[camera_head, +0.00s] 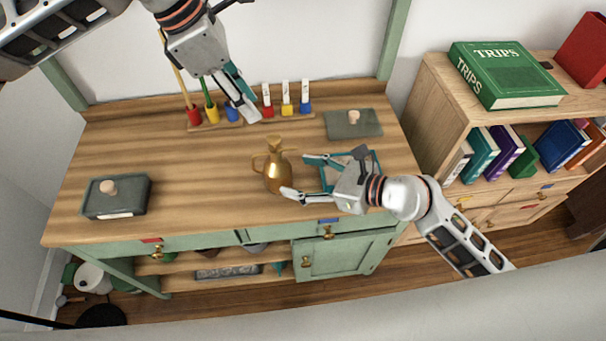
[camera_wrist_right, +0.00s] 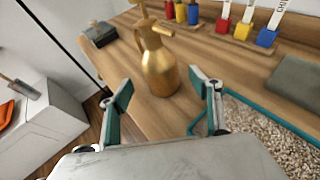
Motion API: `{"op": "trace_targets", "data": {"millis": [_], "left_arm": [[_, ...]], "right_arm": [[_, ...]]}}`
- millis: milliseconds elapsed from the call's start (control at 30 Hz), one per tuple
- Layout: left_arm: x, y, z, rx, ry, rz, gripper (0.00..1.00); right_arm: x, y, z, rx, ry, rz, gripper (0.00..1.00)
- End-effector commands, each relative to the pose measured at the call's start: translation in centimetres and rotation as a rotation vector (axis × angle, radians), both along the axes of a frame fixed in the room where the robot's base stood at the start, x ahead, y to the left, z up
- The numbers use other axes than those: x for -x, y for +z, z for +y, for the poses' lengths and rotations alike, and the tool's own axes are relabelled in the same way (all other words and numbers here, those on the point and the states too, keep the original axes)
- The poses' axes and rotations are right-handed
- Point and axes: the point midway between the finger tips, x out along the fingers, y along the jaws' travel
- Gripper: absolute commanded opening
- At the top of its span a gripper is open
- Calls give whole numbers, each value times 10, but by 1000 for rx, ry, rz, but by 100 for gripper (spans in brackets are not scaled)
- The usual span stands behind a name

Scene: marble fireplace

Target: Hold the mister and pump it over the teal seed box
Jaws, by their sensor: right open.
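The gold mister (camera_head: 277,172) stands upright on the wooden desk, its handle on the left. In the right wrist view the mister (camera_wrist_right: 158,68) stands just beyond the fingertips, between them in the picture. My right gripper (camera_head: 296,176) is open and empty beside the mister's right side; its teal-padded fingers also show in the wrist view (camera_wrist_right: 160,86). The teal seed box (camera_head: 324,180) lies right of the mister, partly hidden by my right gripper. Its teal rim (camera_wrist_right: 273,113) surrounds pale grains in the wrist view. My left gripper (camera_head: 254,108) appears open and empty above the desk's back.
Wooden racks with coloured pots (camera_head: 268,107) stand along the desk's back. A bookshelf (camera_head: 440,110) stands right of the desk. The desk between the left box and mister is clear.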

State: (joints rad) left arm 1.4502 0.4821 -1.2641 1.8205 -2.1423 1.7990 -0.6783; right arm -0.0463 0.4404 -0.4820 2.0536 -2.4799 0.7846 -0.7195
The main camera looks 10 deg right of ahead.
Motion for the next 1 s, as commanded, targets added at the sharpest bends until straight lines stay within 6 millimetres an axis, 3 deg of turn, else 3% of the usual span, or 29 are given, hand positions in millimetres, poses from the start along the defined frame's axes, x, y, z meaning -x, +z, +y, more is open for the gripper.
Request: {"op": "trace_targets", "data": {"millis": [600, 1000], "left_arm": [[0, 0, 0, 0, 0, 0, 28], [0, 0, 0, 0, 0, 0, 28]], "right_arm": [[-39, -29, 53, 10, 2, -5, 63], [-42, -31, 58, 10, 2, -6, 60]]}}
